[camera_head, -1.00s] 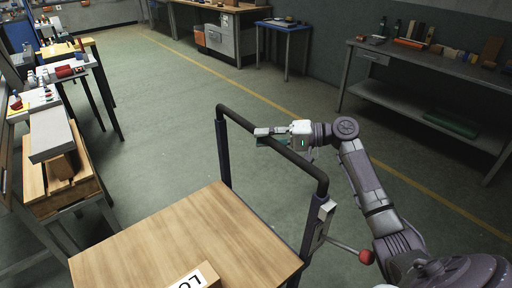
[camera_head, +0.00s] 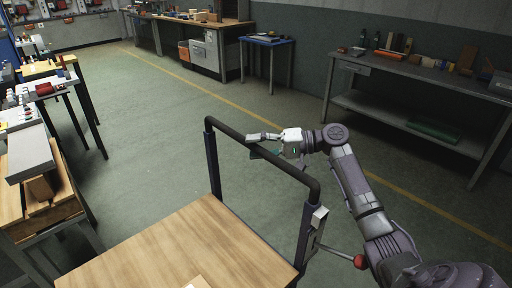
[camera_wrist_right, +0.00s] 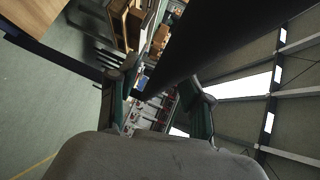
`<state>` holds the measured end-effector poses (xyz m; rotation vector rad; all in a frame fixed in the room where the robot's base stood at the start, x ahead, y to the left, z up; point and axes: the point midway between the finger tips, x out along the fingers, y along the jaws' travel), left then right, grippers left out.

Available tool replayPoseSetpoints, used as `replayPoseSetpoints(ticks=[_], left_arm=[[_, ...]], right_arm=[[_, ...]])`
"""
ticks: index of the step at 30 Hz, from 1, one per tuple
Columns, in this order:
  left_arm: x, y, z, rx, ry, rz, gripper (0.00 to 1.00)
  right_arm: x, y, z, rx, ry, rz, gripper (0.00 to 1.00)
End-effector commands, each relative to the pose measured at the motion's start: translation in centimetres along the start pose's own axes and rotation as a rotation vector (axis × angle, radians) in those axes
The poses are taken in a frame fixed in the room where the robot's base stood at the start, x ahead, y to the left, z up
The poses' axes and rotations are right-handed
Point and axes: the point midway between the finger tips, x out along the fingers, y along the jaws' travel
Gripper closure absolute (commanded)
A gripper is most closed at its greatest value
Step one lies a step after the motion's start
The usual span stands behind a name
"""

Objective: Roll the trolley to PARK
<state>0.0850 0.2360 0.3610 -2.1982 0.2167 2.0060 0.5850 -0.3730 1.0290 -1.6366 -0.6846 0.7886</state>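The trolley has a wooden deck (camera_head: 185,250) and a dark push frame with a top handle bar (camera_head: 230,135). My right gripper (camera_head: 258,145) is at the handle bar, with a finger on either side of it. In the right wrist view the dark bar (camera_wrist_right: 215,45) runs between the two fingers (camera_wrist_right: 160,98), and the gripper looks shut on it. A light box (camera_head: 197,283) on the deck is cut off by the lower edge. The trolley's wheels are hidden. No PARK marking can be made out. My left gripper is not in view.
A grey workbench (camera_head: 395,77) with tools stands along the right wall. A small blue-topped table (camera_head: 267,40) and a wooden bench (camera_head: 190,18) stand at the back. Tables and a wooden stand (camera_head: 45,205) line the left. Open green floor with a yellow line (camera_head: 225,97) lies ahead.

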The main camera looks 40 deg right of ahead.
Motion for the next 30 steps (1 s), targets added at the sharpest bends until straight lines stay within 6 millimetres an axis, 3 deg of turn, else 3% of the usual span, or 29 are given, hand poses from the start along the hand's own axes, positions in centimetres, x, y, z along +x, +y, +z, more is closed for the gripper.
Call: replayPoseSetpoints(ticks=[8,24,30], left_arm=[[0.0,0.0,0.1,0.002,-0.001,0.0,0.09],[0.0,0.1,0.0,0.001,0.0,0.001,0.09],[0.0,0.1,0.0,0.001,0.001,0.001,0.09]], right_arm=[[-0.5,0.0,0.0,0.0,0.0,0.0,0.51],[-10.4,0.1,-0.1,0.001,0.002,0.002,0.51],[-12.0,0.1,0.0,0.001,0.0,0.0,0.51]])
